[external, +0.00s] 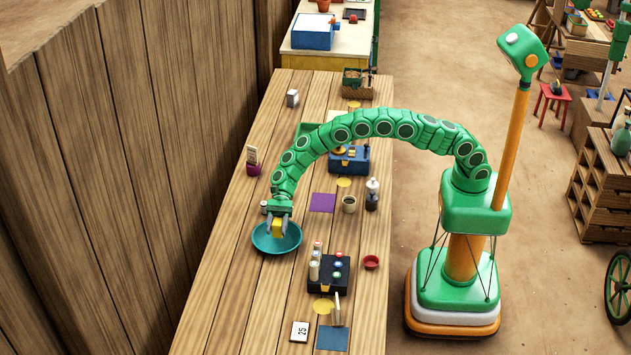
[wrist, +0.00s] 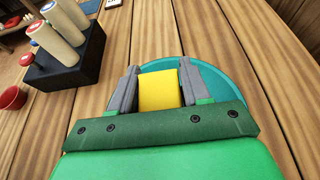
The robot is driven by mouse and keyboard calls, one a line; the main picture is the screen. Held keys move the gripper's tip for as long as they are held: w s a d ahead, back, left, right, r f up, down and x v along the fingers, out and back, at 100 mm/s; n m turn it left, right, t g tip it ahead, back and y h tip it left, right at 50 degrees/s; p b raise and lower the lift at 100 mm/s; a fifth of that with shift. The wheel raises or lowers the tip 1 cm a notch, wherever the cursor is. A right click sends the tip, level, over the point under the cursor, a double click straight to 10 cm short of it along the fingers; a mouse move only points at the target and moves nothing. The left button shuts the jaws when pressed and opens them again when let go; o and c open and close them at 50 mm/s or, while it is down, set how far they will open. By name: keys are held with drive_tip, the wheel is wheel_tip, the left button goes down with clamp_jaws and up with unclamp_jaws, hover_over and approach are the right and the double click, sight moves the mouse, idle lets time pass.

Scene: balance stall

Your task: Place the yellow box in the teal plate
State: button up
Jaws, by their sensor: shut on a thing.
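The yellow box (external: 278,228) is held between the fingers of my gripper (external: 278,222), over the teal plate (external: 262,242). In the wrist view the yellow box (wrist: 158,90) sits between the two grey fingers of my gripper (wrist: 160,88), which are shut on it. The teal plate (wrist: 215,72) is a round, shallow dish behind and beneath the box, partly hidden by the fingers. I cannot tell whether the box touches the plate's floor.
A black holder (external: 328,276) with several capped cylinders stands right of the plate. Bare wood lies left of the plate.

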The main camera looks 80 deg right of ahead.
sight(276, 236)
drive_tip(key=shift+w+a+f, duration=0.15)
drive_tip(key=shift+w+f, duration=0.15)
drive_tip(key=shift+f, duration=1.5)
drive_tip(key=shift+f, duration=0.1)
drive_tip(key=o, duration=1.1)
